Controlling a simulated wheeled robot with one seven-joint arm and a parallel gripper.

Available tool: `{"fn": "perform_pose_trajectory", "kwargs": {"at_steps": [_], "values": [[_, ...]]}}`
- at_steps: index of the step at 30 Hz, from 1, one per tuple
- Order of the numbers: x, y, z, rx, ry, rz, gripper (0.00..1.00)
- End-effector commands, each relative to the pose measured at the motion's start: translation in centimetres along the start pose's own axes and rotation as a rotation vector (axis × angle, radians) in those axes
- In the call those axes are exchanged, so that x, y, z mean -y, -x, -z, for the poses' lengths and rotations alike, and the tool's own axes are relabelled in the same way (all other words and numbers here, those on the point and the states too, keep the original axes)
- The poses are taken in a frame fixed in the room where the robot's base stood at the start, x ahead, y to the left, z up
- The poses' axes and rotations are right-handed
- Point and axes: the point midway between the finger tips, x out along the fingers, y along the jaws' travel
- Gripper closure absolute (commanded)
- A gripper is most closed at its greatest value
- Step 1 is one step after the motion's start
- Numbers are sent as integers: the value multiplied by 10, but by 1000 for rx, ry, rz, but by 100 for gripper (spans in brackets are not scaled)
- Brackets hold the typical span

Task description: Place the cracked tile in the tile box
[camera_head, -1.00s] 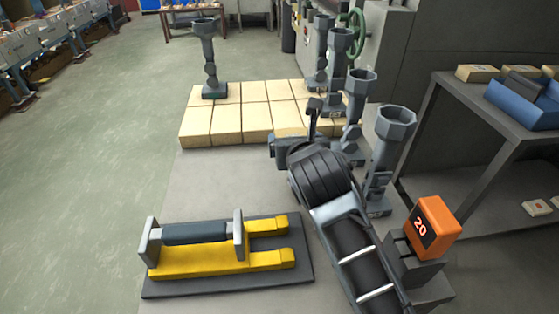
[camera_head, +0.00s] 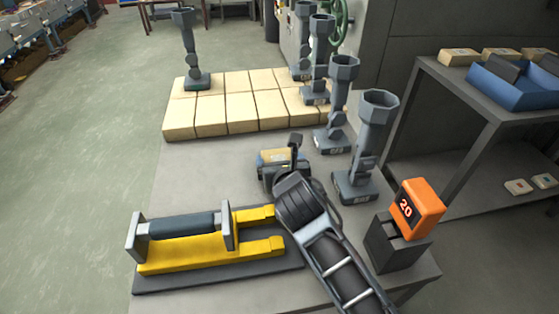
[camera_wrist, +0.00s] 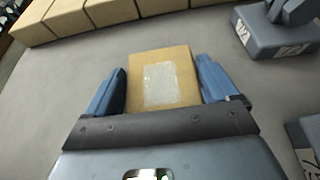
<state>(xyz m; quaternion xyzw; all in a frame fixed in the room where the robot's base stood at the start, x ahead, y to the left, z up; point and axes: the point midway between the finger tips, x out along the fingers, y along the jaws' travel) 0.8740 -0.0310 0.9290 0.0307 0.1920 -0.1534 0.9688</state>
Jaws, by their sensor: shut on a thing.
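A flat tan tile (camera_wrist: 163,82) with a pale rectangular patch is between the blue fingers of my gripper (camera_wrist: 162,74) in the wrist view. I see no clear crack on it. In the head view the tile (camera_head: 282,156) shows at the far end of my gripper, over the grey table in front of the tile rows, partly hidden by the gripper. A blue open box (camera_head: 515,92), probably the tile box, stands on the dark shelf unit at the right, with a dark thing in it.
Tan tiles (camera_head: 210,117) lie in rows at the table's back. Several grey funnel-topped stands (camera_head: 366,140) line its right side. A yellow and grey fixture (camera_head: 190,262) lies at front left. An orange block marked 20 (camera_head: 417,208) sits at front right. Tan blocks (camera_head: 458,57) lie behind the box.

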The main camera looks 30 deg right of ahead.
Motion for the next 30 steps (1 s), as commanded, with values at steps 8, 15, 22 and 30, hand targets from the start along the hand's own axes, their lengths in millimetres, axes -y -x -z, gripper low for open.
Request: {"fn": "perform_pose_trajectory", "kwargs": {"at_steps": [8, 15, 22, 30], "values": [[0, -1, 2, 0, 0, 0, 0], [0, 0, 0, 0, 0, 0, 0], [0, 26, 0, 0, 1, -1, 0], [-1, 82, 1, 0, 2, -1, 0]]}}
